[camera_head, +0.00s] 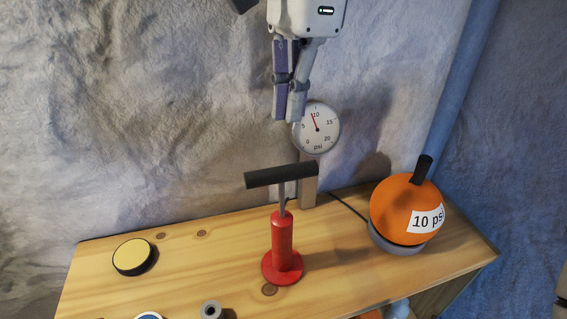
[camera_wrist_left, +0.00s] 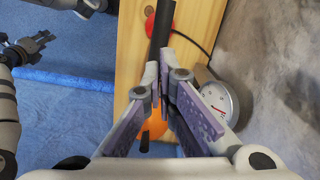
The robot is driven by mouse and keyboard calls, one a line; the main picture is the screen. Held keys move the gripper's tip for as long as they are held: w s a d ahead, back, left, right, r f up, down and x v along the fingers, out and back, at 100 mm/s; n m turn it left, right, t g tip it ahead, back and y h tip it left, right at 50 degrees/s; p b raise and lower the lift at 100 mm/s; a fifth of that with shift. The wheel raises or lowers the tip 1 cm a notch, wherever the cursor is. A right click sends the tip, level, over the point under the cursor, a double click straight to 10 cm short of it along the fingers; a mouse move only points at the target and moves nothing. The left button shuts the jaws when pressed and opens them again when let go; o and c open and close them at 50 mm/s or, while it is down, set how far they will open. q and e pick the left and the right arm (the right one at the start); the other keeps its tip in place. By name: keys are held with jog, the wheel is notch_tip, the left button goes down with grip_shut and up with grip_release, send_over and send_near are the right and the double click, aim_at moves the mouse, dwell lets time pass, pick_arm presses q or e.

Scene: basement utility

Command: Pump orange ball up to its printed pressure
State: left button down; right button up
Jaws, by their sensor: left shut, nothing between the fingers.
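The orange ball (camera_head: 395,212) sits on a grey ring (camera_head: 380,240) at the right of the bench. Its white label reads 10 psi, and a black piece stands on its top. The red pump (camera_head: 282,245) stands upright mid-bench, its black handle (camera_head: 275,177) raised on the rod. Behind it the round gauge (camera_head: 328,136) has its needle just left of the 10 mark. My left gripper (camera_head: 286,118) is shut and empty, above the handle and beside the gauge. In the left wrist view its fingers (camera_wrist_left: 159,88) partly hide the ball (camera_wrist_left: 155,124).
A yellow-topped black disc (camera_head: 133,256) lies at the bench's left. A grey ring-shaped piece (camera_head: 211,310) is at the front edge. A dark hose runs from behind the pump towards the ball. My right gripper (camera_wrist_left: 38,42) shows small in the left wrist view.

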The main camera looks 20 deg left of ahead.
aim_at(304, 166)
pick_arm(q)
jog(key=f, duration=0.6)
jog(key=shift+s+a+f, duration=0.15)
jog(key=shift+s+a, duration=0.1)
jog(key=shift+f, duration=0.3)
notch_tip(304, 166, down, 5)
jog(key=shift+f, duration=0.15)
jog(key=shift+w+d, duration=0.15)
jog(key=shift+w, duration=0.05)
jog(key=shift+w+d+r+b, duration=0.15)
jog(key=shift+w+d+r, duration=0.05)
jog(key=shift+w+d, duration=0.3)
jog(key=shift+w+d+r+b, duration=0.15)
jog(key=shift+w+d, duration=0.25)
jog(key=shift+d, duration=0.05)
jog(key=shift+r, duration=0.1)
pick_arm(e)
jog(key=shift+s+f, duration=0.3)
jog(key=shift+s, duration=0.1)
